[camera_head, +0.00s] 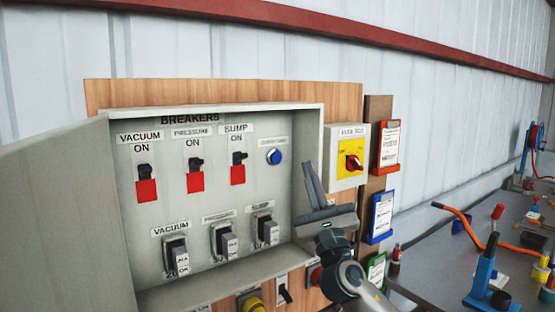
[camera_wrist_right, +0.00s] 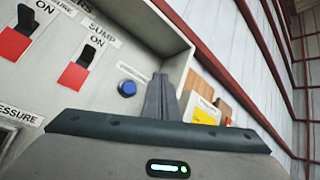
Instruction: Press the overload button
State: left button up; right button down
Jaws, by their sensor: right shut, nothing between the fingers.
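A round blue button (camera_head: 274,157) sits at the upper right inside the open grey breaker box (camera_head: 213,108), under a small label too blurred to read. It also shows in the right wrist view (camera_wrist_right: 127,88), just left of my right gripper's fingers. My right gripper (camera_head: 309,167) is shut and empty in the head view, to the right of the button and in front of the box's right edge. Its closed fingers point up and show in the right wrist view (camera_wrist_right: 161,80), apart from the button in the picture. My left gripper is not in view.
Breaker switches labelled VACUUM (camera_head: 145,180), PRESSURE (camera_head: 195,175) and SUMP (camera_head: 238,170) stand left of the button. The box door (camera_head: 65,220) hangs open at left. A yellow box with a red knob (camera_head: 352,162) is mounted at right, beside coloured tag holders.

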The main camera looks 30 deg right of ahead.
aim_at(276, 158)
jog(key=shift+w, duration=0.15)
jog(key=w+b, duration=0.2)
jog(key=w, duration=0.6)
jog(key=shift+w+a+b, duration=0.25)
jog(key=shift+a+b, duration=0.05)
jog(key=shift+a, duration=0.05)
jog(key=shift+w, duration=0.9)
dwell(2.8)
jog(key=shift+s, duration=0.15)
jog(key=shift+s+p, duration=0.4)
jog(key=shift+s, duration=0.35)
